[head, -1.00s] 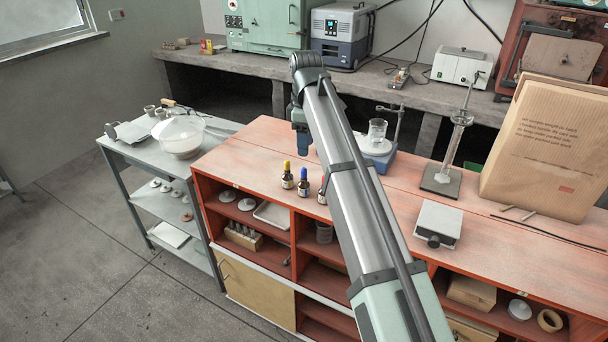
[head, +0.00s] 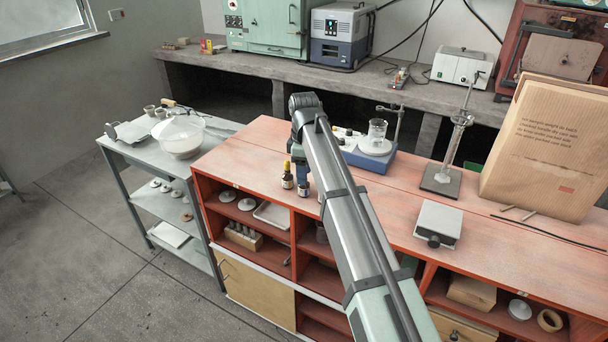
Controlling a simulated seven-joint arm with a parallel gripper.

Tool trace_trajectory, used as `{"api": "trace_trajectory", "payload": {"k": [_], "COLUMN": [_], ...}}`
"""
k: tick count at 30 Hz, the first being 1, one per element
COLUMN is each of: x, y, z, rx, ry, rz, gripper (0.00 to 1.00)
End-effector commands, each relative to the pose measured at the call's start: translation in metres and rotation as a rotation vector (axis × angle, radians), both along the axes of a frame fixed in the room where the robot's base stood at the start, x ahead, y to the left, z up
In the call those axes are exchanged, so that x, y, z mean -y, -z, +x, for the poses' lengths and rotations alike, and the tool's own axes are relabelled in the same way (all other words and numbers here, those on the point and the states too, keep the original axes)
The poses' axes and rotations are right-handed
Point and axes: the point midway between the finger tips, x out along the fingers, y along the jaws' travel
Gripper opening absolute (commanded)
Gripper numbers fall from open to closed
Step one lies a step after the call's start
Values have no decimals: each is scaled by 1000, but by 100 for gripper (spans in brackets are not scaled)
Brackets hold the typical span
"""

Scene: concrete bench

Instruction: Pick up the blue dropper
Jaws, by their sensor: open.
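The blue dropper bottle (head: 303,190) stands upright on the red bench top near its front edge. Its label and lower body show, but its cap is hidden by my gripper. My gripper (head: 302,175) points down over the top of this bottle and is open. Its fingers are small and partly merged with the bottle, so I cannot tell if they touch it. A yellow-capped dropper bottle (head: 287,178) stands close on the left. The red-capped bottle on the right is mostly hidden behind my arm.
A scale-like blue device (head: 372,158) with a glass beaker (head: 377,132) stands behind on the right. Small bottles (head: 345,132) show beside it. A stand (head: 440,180), a grey box (head: 438,222) and a large cardboard box (head: 545,150) are farther right. The bench's left end is clear.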

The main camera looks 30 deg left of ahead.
Motion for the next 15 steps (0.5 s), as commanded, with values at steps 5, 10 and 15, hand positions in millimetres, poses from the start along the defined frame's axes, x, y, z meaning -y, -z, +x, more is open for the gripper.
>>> {"api": "trace_trajectory", "payload": {"k": [5,10,15], "x": [0,0,0], "y": [0,0,0], "z": [0,0,0], "rx": [0,0,0], "ry": [0,0,0], "rz": [0,0,0], "gripper": [49,33,17]}}
